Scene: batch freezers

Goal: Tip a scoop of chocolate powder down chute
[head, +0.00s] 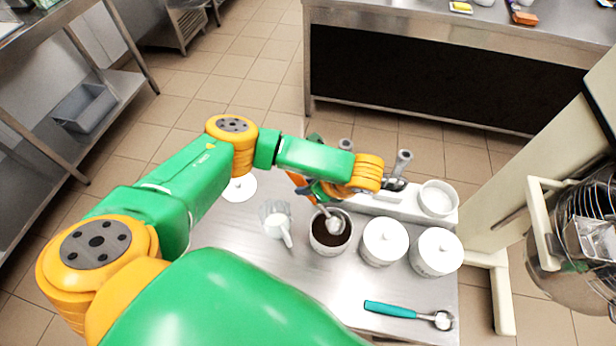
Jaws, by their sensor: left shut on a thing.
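My left gripper (318,193) is shut on a scoop, above the worktable. The scoop's metal bowl (336,225) is at the mouth of an open white canister (328,252) of dark brown chocolate powder (322,233). An orange piece that looks like its handle (301,183) shows beside the gripper. I cannot tell whether the bowl holds powder or touches it. A metal chute (597,238) shows at the far right, on the wire guard of a mixer (572,225). My right gripper is not in view.
Two lidded white canisters (384,242) (436,252) stand right of the open one. A clear jug (277,222) stands left of it. A teal-handled scoop (390,310) lies at the front. A white bowl (437,199) sits behind. The steel table (225,228) is partly clear at left.

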